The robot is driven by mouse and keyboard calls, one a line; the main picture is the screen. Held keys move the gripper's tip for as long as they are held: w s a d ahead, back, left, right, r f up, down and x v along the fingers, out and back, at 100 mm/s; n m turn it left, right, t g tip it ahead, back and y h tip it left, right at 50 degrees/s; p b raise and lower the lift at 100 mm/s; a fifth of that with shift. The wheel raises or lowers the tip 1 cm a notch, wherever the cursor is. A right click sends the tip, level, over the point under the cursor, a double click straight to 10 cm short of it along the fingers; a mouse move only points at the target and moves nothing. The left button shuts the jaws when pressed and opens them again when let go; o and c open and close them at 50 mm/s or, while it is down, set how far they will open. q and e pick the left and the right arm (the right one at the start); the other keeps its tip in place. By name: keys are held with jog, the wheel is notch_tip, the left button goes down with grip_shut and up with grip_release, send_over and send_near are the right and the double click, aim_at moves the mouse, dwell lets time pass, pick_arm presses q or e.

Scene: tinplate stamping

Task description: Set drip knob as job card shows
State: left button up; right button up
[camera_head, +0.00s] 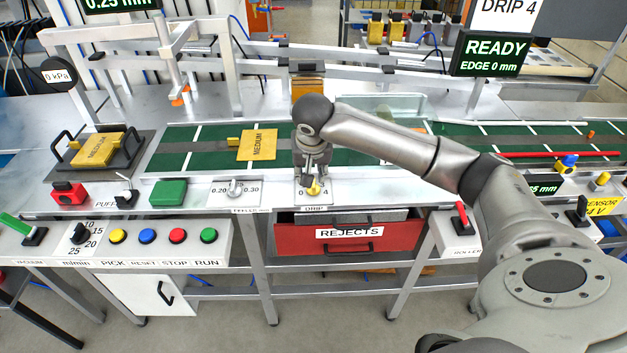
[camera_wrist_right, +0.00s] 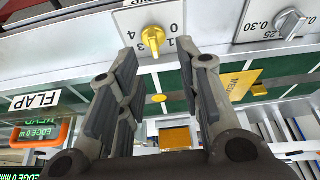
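The yellow drip knob (camera_head: 314,190) sits on a white dial plate labelled DRIP above the rejects drawer. In the right wrist view the knob (camera_wrist_right: 153,40) shows upside down among the marks 0, 1, 3 and 4; I cannot tell its exact setting. My right gripper (camera_head: 313,178) points down at the knob. In the right wrist view the gripper (camera_wrist_right: 164,58) is open, its two fingers apart, with the knob beyond the tips and left of the middle of the gap. A white card (camera_head: 508,12) at the top right reads DRIP 4. My left gripper is not in view.
The feeler knob (camera_head: 234,188) stands left of the drip plate. Behind it a yellow MEDIUM sheet (camera_head: 258,145) lies on the green conveyor. The red REJECTS drawer (camera_head: 350,247) is below. A display (camera_head: 490,53) reads READY, EDGE 0 mm. A red-handled roller lever (camera_head: 461,217) is to the right.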

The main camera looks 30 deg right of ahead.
aim_at(314, 183)
jog(key=shift+m, duration=0.4)
jog(key=x, duration=0.3)
jog(key=d+p+x, duration=0.1)
jog(key=x, duration=0.6)
jog(key=shift+w+d+r+p, duration=0.2)
jog(key=shift+w+d+p, duration=0.1)
jog(key=shift+w, duration=0.05)
grip_shut()
